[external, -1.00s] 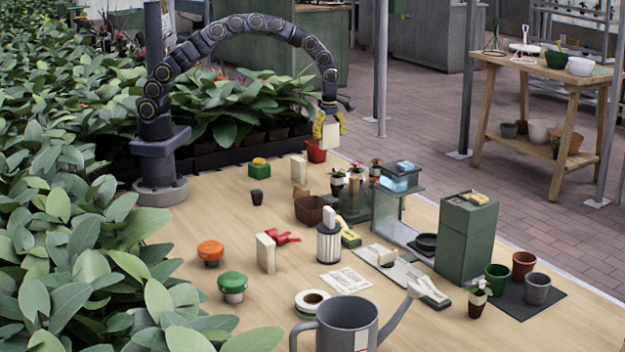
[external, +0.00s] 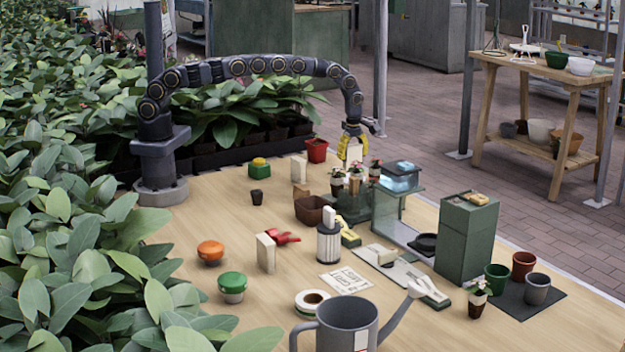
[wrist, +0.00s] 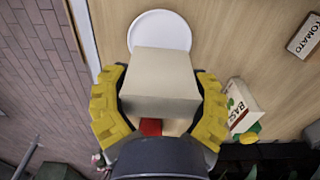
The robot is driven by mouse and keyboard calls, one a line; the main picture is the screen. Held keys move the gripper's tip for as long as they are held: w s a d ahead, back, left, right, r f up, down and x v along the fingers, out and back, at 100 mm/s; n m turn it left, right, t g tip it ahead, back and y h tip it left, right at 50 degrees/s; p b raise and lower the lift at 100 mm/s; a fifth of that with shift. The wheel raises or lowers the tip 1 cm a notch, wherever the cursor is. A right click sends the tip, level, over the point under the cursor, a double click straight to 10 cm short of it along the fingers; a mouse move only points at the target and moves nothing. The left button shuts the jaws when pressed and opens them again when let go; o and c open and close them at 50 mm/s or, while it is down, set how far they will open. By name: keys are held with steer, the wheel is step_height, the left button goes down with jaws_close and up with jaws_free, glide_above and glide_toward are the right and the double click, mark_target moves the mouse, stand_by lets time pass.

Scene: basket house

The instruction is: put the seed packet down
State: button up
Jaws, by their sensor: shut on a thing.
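My gripper (external: 353,148) is shut on a pale, box-shaped seed packet (external: 355,153), held upright near the far edge of the table. In the external view, it is behind the small potted flowers, and the packet's lower part is hidden. In the wrist view, the packet (wrist: 160,75) sits between the yellow fingers, its plain beige side showing; a bit of red shows below it. A white round plate (wrist: 160,27) lies on the wood beyond the packet and is partly covered by it. I cannot tell the height of the packet above the table.
A packet marked TOMATO (wrist: 304,36) and one marked BASIL (wrist: 240,103) are to the right in the wrist view. A red pot (external: 317,151) stands left of my gripper. Flower pots (external: 337,185) and a glass-sided stand (external: 400,180) are close in front.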

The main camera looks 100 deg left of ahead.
mark_target(352, 164)
steer(key=shift+f, duration=1.5)
steer(key=shift+f, duration=0.1)
steer(key=o, duration=1.1)
steer(key=shift+c, duration=0.2)
step_height(352, 164, up, 12)
steer(key=shift+r, duration=0.1)
